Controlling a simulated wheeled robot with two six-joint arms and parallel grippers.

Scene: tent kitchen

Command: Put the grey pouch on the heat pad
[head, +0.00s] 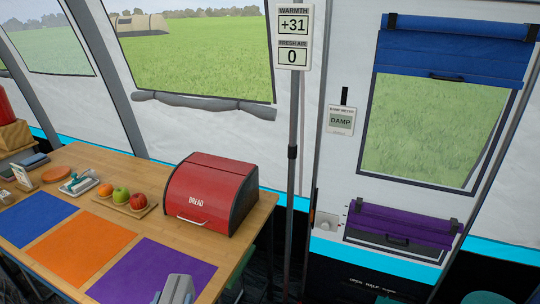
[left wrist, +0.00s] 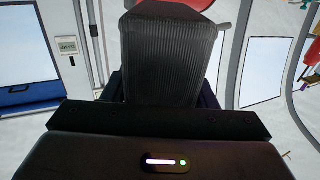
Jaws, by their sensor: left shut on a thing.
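My left gripper (head: 178,288) shows at the bottom edge of the head view, over the near edge of the purple mat, mostly cut off by the frame. The pouch does not show clearly in the head view. I cannot make out a heat pad for certain. My right gripper is not in view.
The wooden table (head: 140,172) carries blue (head: 36,217), orange (head: 92,247) and purple (head: 150,272) mats. A red bread bin (head: 205,190) stands at its right end. A fruit board (head: 142,212) sits behind the mats. A damp meter (head: 341,121) hangs on the tent wall.

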